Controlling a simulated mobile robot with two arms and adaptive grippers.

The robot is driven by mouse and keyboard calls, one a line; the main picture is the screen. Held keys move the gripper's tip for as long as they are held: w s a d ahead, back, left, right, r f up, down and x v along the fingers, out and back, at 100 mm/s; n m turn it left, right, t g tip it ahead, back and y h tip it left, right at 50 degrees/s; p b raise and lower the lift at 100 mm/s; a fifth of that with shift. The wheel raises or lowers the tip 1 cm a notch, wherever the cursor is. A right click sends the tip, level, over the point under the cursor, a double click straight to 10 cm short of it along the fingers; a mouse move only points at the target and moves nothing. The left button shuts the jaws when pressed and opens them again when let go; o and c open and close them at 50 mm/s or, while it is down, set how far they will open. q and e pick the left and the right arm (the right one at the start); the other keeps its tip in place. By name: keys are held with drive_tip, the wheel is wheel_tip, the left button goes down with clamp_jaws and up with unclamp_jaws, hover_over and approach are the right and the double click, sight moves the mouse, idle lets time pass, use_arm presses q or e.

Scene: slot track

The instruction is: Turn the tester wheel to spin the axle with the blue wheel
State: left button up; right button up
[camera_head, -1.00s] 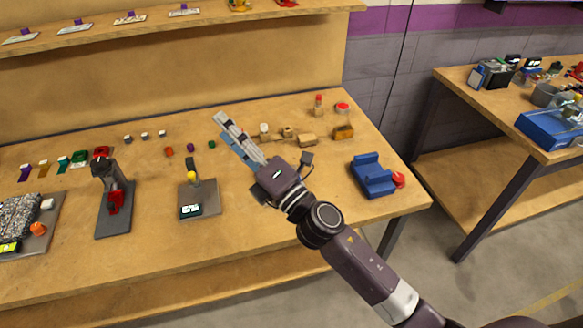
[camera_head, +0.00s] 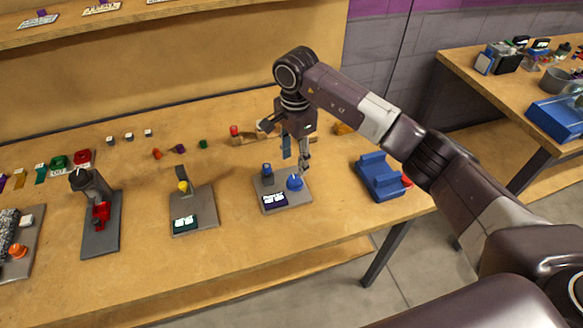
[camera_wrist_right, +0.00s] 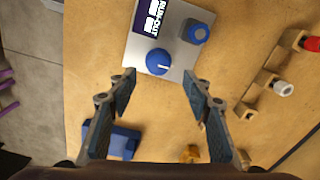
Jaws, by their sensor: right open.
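A grey tester plate (camera_head: 268,205) lies on the bench in the head view. It has a round blue knob (camera_head: 294,183) at its right, a small blue cylinder on a dark block (camera_head: 267,171), and a dark display (camera_head: 274,201). In the right wrist view the knob (camera_wrist_right: 158,62) has a white line on top, and the blue-topped post (camera_wrist_right: 196,33) stands beside it. My right gripper (camera_head: 296,156) points down, open and empty, above the knob. In the wrist view its fingertips (camera_wrist_right: 158,78) are apart, one to each side of the knob, not visibly touching it. No separate axle is clear.
A blue cradle (camera_head: 380,180) with a red round part (camera_head: 407,181) stands right of the plate. A plate with a yellow knob (camera_head: 184,187) and a dark-and-red device (camera_head: 101,214) stand left. Several small parts lie behind. The bench's front strip is clear.

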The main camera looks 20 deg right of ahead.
sight(295, 178)
wheel_tip(295, 178, down, 2)
drive_tip(key=shift+w+d+p, duration=0.15)
drive_tip(key=shift+p, duration=0.2)
drive_tip(key=f, duration=0.3)
drive_tip(key=f+p, duration=0.1)
drive_tip(key=shift+s+f, duration=0.25)
drive_tip(key=shift+s, duration=0.15)
drive_tip(key=shift+w+f, duration=0.15)
drive_tip(key=shift+f, duration=0.3)
drive_tip(key=shift+c, duration=0.4)
use_arm(q)
drive_tip(key=shift+r, duration=0.9)
use_arm(e)
drive_tip(key=c, duration=1.1)
